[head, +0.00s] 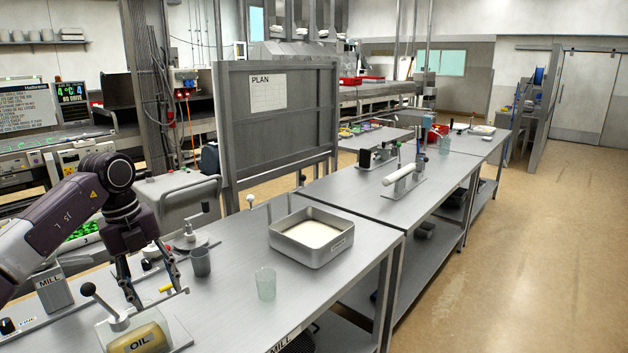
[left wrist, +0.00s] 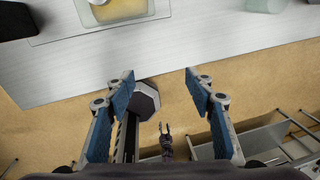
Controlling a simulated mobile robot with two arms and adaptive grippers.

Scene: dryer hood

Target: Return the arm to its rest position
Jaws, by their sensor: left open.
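My left arm comes in from the left in the head view. My left gripper (head: 157,297) points down over the near left of the metal bench (head: 225,318), above the block labelled OIL (head: 140,340) and its dark-knobbed lever (head: 89,290). In the left wrist view, the left gripper (left wrist: 158,84) has its blue-padded fingers wide apart with nothing between them. Past the fingertips lie the bench edge and the tan floor. The OIL block (left wrist: 118,8) shows at the top edge, apart from the fingers. My right gripper is not in the head view.
A grey cup (head: 200,262), a clear glass (head: 266,284) and a metal tray of pale material (head: 312,237) stand on the bench. A MILL block (head: 53,288) is under my arm. The PLAN board (head: 275,130) rises behind. Floor (head: 520,260) at right is clear.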

